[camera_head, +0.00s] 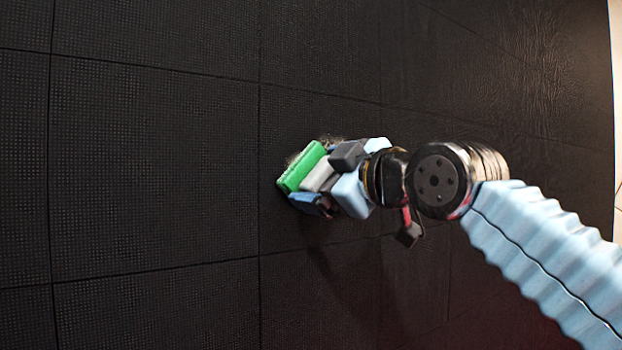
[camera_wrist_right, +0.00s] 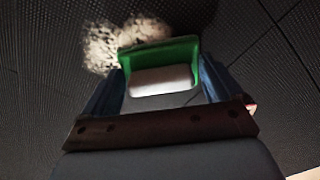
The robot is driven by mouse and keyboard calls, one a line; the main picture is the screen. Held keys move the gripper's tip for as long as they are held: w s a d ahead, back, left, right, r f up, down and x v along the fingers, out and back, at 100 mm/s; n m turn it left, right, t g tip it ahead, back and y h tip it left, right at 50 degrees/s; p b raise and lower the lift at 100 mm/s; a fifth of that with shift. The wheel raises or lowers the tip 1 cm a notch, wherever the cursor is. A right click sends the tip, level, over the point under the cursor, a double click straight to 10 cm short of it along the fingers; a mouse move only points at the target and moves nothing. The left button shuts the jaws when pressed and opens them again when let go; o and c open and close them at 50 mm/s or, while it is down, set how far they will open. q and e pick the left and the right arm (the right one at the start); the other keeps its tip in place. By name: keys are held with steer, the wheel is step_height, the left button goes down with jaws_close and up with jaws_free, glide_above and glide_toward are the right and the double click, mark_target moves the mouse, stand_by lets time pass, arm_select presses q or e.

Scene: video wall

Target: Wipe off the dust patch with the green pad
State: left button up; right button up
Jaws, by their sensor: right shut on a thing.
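My right gripper (camera_head: 318,185) is shut on the pad, which has a green face (camera_head: 301,168) and a light grey back. In the right wrist view the green pad (camera_wrist_right: 185,50) sits between the two blue fingers. The pad is at the dark panel wall, but I cannot tell whether it touches. A pale, speckled dust patch (camera_wrist_right: 108,45) shows beside and behind the pad's upper left in the wrist view. In the head view only a thin brownish edge of the dust (camera_head: 330,138) shows around the pad; the rest is hidden. My left gripper is not in view.
The black video wall (camera_head: 150,160) of square panels with thin seams fills most of the head view. Its left part is clear. A pale strip (camera_head: 614,80) lies beyond the wall's right edge. My right arm covers the lower right.

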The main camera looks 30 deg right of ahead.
steer(key=d, duration=0.9)
steer(key=shift+w, duration=0.4)
